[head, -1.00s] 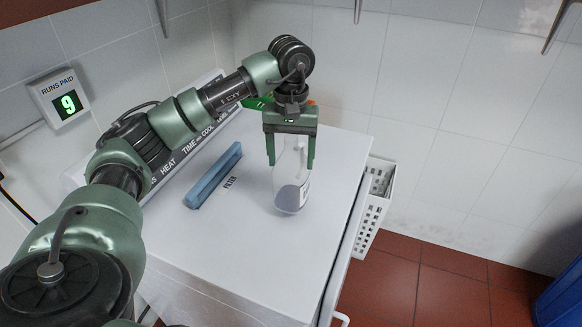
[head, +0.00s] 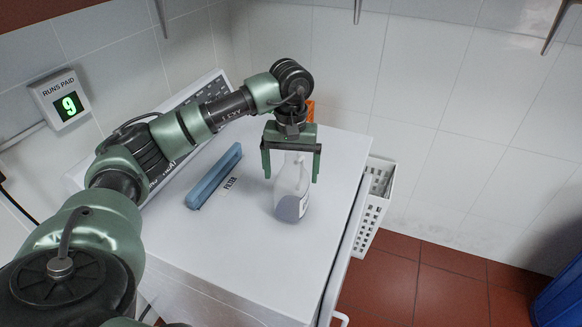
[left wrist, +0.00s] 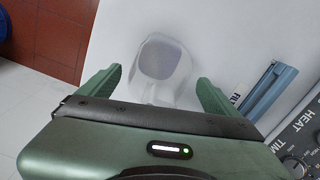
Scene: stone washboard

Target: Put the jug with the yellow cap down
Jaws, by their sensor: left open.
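The jug (head: 291,204) is pale and translucent with purple-grey contents in its lower part. It stands on the white machine top, seemingly upright. Its cap is hidden behind my gripper, so I cannot see a yellow one. My left gripper (head: 291,180) is open above the jug, one green finger to each side of the jug's upper part. In the left wrist view the jug (left wrist: 162,62) lies beyond the open fingers, with gaps on both sides. My right gripper is not in view.
A blue bar (head: 214,176) lies left of the jug by the FILTER lettering. An orange object (head: 310,109) shows partly behind my gripper. The control panel is behind my arm. A white perforated basket (head: 370,210) hangs beyond the right edge. The front of the machine top is clear.

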